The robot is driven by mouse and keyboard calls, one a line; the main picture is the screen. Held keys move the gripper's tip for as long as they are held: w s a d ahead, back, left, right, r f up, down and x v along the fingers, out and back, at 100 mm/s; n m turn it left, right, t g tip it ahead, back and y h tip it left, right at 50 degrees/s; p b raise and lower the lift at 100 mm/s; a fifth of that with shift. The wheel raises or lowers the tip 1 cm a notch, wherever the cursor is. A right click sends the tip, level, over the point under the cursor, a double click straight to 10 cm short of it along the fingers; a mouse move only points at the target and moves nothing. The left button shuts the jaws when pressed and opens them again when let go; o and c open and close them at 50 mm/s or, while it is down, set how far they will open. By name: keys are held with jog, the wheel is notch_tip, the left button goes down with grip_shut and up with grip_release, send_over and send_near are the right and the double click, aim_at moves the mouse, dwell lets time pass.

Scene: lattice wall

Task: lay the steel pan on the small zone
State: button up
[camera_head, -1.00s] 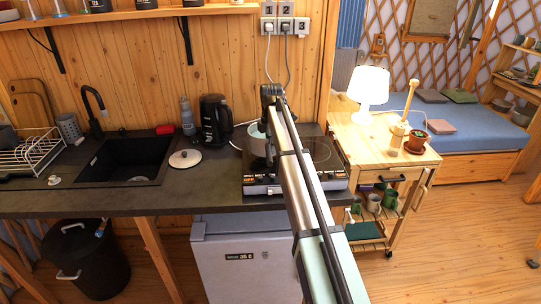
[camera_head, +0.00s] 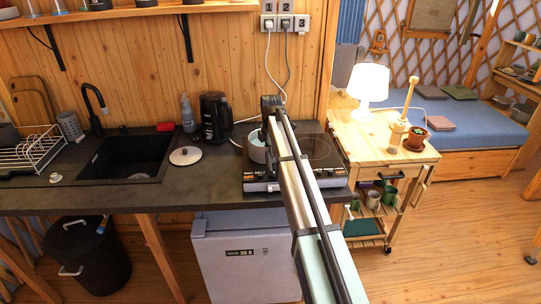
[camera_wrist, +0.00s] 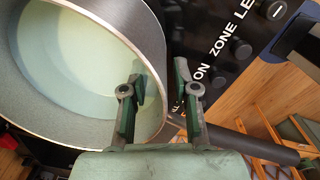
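The steel pan (camera_head: 257,148) is at the left part of the hob (camera_head: 322,152), partly hidden by my arm. In the wrist view the pan (camera_wrist: 150,38) fills the left, with a pale inside and a dark handle (camera_wrist: 262,148) running to the lower right. My gripper (camera_wrist: 160,85) is open. One finger overlaps the inside of the pan and the other is outside, with the pan's wall showing between them. In the head view my gripper (camera_head: 270,106) is above the pan. I cannot tell which hob ring is the small zone; the right ring is bare.
The sink (camera_head: 125,158) is further left. A wooden cart (camera_head: 390,150) with a lit lamp (camera_head: 367,82) stands to the right. Cables hang behind the hob.

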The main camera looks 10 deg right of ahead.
notch_tip(320, 180, up, 12)
jog(key=b, duration=0.3)
jog(key=shift+r, duration=0.15)
dwell(0.4)
jog(key=shift+s+r, duration=0.1)
